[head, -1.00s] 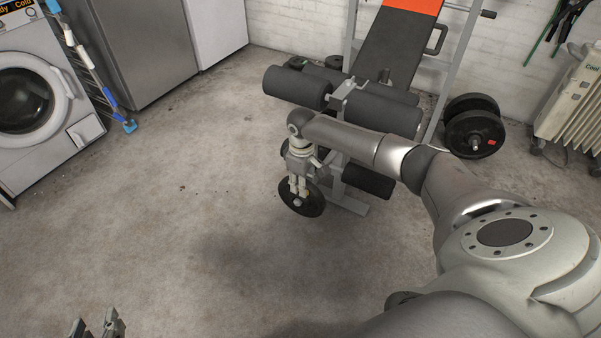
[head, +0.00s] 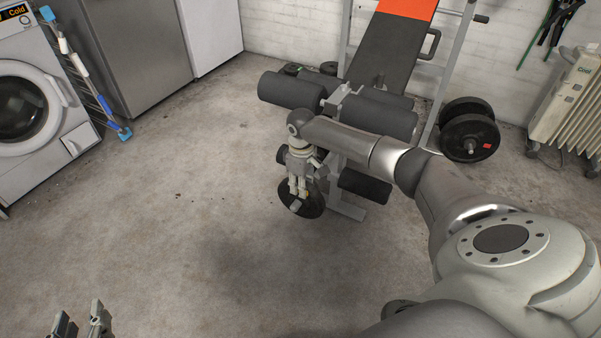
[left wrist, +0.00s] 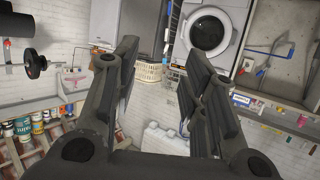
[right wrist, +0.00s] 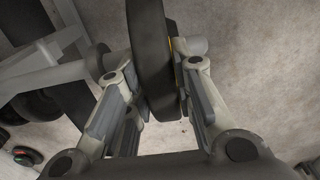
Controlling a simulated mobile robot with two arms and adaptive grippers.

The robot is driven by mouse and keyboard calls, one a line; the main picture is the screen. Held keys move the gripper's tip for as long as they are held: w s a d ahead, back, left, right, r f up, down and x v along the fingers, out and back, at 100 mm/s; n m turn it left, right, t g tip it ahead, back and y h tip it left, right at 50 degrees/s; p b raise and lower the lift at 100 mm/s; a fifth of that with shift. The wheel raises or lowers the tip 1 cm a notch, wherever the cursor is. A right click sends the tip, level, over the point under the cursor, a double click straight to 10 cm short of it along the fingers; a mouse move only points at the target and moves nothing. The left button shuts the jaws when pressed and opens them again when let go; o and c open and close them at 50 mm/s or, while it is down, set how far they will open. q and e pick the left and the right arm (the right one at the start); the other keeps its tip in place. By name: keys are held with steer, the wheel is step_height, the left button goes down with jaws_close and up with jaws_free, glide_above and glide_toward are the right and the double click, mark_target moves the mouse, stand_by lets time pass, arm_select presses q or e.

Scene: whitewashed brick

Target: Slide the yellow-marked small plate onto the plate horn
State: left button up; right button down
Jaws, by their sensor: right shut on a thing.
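The small plate (head: 313,203) is a dark disc held upright beside the bench's leg frame. In the right wrist view it is edge-on between the fingers (right wrist: 151,60), with a bit of yellow (right wrist: 172,45) on its right face. My right gripper (head: 298,187) is shut on it from above. A pale round stub (right wrist: 192,46) shows right of the plate, and a grey bar (right wrist: 45,80) lies to its left. I cannot tell whether these are the plate horn passing through. My left gripper (head: 79,322) is open and empty, also in the left wrist view (left wrist: 163,52).
The weight bench (head: 385,55) has padded rollers (head: 290,90) close to my right arm. Larger plates (head: 468,135) hang on its right side. A radiator (head: 565,110) stands at the right wall, a washing machine (head: 30,110) at the left. The middle floor is clear.

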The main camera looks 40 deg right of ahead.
steer(key=shift+w+d+r, duration=0.15)
steer(key=shift+w+d, duration=0.15)
steer(key=shift+d, duration=0.25)
steer(key=shift+w+d+b, duration=0.2)
steer(key=shift+d+b, duration=0.3)
steer(key=shift+d, duration=0.05)
steer(key=shift+w+d, duration=0.2)
steer(key=shift+d, duration=0.15)
arm_select(q)
step_height(320, 180, up, 9)
steer(key=w+d+t+h+b, duration=0.1)
steer(key=t, duration=0.4)
steer(key=shift+w+d+h, duration=0.2)
steer(key=shift+d+h, duration=0.15)
steer(key=shift+h, duration=0.05)
arm_select(e)
steer(key=shift+w+d, duration=0.15)
steer(key=shift+d, duration=0.35)
steer(key=c, duration=1.2)
jaws_free()
steer(key=shift+o, duration=0.2)
steer(key=shift+s+f, duration=0.2)
step_height(320, 180, up, 12)
steer(key=shift+r, duration=0.15)
